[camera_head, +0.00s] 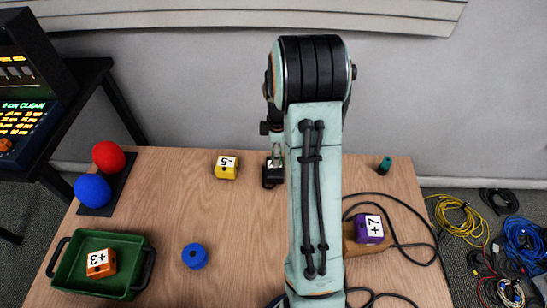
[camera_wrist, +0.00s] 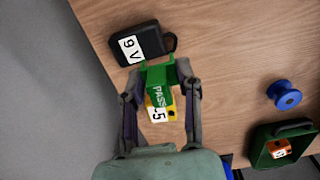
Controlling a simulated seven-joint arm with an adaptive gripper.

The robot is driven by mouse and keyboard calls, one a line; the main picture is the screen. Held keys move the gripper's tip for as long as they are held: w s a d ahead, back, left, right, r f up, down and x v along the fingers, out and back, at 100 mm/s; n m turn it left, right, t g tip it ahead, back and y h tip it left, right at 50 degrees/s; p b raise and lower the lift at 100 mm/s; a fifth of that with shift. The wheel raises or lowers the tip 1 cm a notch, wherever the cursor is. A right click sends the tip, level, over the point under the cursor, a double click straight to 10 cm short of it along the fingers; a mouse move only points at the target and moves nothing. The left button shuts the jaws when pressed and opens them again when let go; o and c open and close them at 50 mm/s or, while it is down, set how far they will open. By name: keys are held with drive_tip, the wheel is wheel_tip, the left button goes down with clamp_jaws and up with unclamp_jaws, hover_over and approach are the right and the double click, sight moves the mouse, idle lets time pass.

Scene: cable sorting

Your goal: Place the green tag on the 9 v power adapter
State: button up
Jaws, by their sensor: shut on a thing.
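The green tag (camera_wrist: 161,76), marked "PASS", is between the fingertips of my gripper (camera_wrist: 163,72), which is shut on it. The 9 V power adapter (camera_wrist: 146,40) is a black block with a white "9 V" label, just beyond the fingertips in the wrist view. The tag's far end is close to the adapter's near edge; I cannot tell whether they touch. In the head view, the adapter (camera_head: 268,181) is at the back middle of the table, under my gripper (camera_head: 277,152), with my arm hiding part of that area.
A yellow "-5" block (camera_head: 226,171) sits left of the adapter. A blue spool (camera_head: 195,256) and a green tray (camera_head: 121,293) with an orange block are at front left. A purple block (camera_head: 369,230) and black cables are at right. Red (camera_head: 108,156) and blue balls stand far left.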

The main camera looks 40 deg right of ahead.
drive_tip(key=w+f, duration=0.1)
drive_tip(key=w+d+f, duration=0.1)
drive_tip(key=d+f, duration=0.1)
drive_tip(key=f, duration=0.1)
drive_tip(key=shift+w+f, duration=0.1)
drive_tip(key=shift+w, duration=0.3)
drive_tip(key=shift+w+d+f, duration=0.1)
drive_tip(key=shift+f, duration=1.55)
drive_tip(key=shift+f, duration=0.1)
drive_tip(key=o, duration=0.8)
